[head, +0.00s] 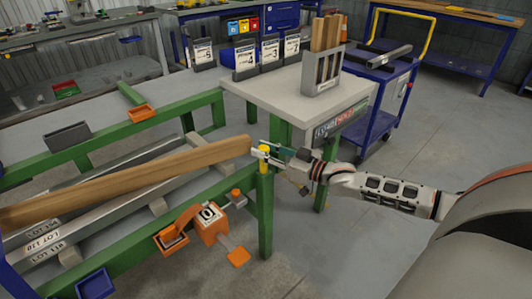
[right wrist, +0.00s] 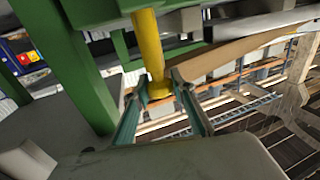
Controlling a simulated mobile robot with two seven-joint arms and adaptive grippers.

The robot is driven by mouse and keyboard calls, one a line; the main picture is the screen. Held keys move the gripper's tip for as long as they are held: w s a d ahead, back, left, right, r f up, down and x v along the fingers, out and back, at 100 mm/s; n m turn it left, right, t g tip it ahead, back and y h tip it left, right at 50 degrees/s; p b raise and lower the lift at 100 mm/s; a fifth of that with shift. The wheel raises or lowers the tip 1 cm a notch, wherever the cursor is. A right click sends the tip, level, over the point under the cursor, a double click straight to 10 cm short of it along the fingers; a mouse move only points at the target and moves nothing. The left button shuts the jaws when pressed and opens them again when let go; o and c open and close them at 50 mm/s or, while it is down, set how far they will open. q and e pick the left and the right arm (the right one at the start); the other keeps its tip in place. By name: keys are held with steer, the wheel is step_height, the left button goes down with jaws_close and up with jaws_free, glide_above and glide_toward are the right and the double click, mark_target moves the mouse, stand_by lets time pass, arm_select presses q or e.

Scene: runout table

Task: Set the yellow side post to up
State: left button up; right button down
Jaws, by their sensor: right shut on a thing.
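The yellow side post (head: 264,154) stands at the near right corner of the green runout frame, close to the end of a long wooden board (head: 130,180). My right gripper (head: 262,152) reaches it from the right and is shut on its top part. In the right wrist view the yellow post (right wrist: 149,50) runs between the two fingers of my right gripper (right wrist: 160,97), with its wider yellow end at the fingertips. The head view does not clearly show how high the post sits. My left gripper is not in view.
A grey-topped table (head: 290,100) with a grey holder (head: 322,75) of wooden pieces stands just behind. An orange box marked 0 (head: 210,222) hangs on the green frame (head: 120,255) left of the post. Open floor (head: 340,260) lies at the near right.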

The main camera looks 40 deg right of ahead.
arm_select(q)
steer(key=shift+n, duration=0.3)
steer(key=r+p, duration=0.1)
steer(key=p, duration=0.2)
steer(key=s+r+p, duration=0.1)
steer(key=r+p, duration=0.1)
steer(key=p, duration=0.2)
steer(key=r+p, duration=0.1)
steer(key=p, duration=0.3)
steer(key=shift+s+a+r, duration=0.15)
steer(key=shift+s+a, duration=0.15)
arm_select(e)
step_height(320, 180, up, 18)
steer(key=shift+r, duration=0.15)
steer(key=c, duration=1.7)
jaws_free()
